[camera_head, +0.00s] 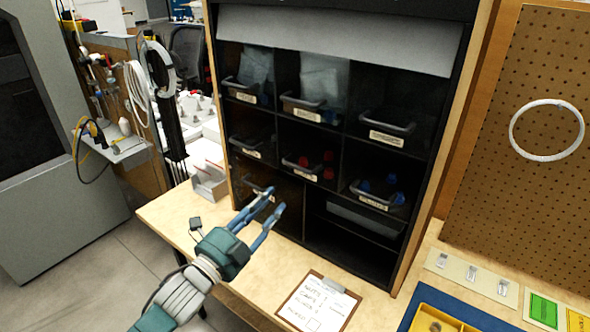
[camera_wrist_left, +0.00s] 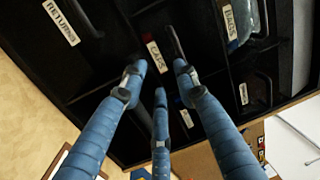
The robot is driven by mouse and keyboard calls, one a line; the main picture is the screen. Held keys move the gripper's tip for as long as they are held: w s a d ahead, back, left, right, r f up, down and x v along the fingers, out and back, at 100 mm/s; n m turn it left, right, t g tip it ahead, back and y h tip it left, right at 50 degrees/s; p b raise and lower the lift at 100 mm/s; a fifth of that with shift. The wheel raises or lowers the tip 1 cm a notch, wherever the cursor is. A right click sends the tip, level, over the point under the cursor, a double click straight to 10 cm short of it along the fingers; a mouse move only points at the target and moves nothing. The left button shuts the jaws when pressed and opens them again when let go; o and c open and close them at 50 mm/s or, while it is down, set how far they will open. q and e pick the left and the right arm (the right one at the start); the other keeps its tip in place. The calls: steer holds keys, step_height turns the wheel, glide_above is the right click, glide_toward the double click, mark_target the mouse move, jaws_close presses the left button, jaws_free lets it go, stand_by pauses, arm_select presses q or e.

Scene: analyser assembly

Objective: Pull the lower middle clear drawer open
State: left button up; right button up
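The lower middle clear drawer (camera_head: 312,166) is in the black cabinet, with red caps visible inside and a pale label below its handle. In the left wrist view its label reads CAPS (camera_wrist_left: 155,56), and its dark handle (camera_wrist_left: 175,43) is beside the label. The drawer looks closed. My left gripper (camera_head: 275,199) is in front of the cabinet, below and left of this drawer in the head view. Its blue fingers (camera_wrist_left: 161,72) are apart with nothing between them, pointing towards the CAPS label. I cannot tell the exact gap to the handle. My right gripper is not in view.
Neighbouring drawers hold blue parts (camera_head: 379,188) and clear bags (camera_head: 322,78). A drawer labelled RETURNS (camera_wrist_left: 61,22) shows in the wrist view. A clipboard (camera_head: 318,304) lies on the wooden table in front. A blue mat with a yellow tray (camera_head: 436,318) is at the lower right.

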mark_target(297, 168)
arm_select(q)
steer(key=shift+m+h, duration=0.7)
steer(key=shift+m, duration=0.2)
steer(key=x, duration=0.4)
steer(key=r+p+x, duration=0.1)
steer(key=x, duration=0.2)
steer(key=r+p+x, duration=0.1)
steer(key=x, duration=0.3)
steer(key=shift+s+d+r, duration=0.1)
steer(key=shift+d+r, duration=0.1)
steer(key=shift+d, duration=0.1)
jaws_close()
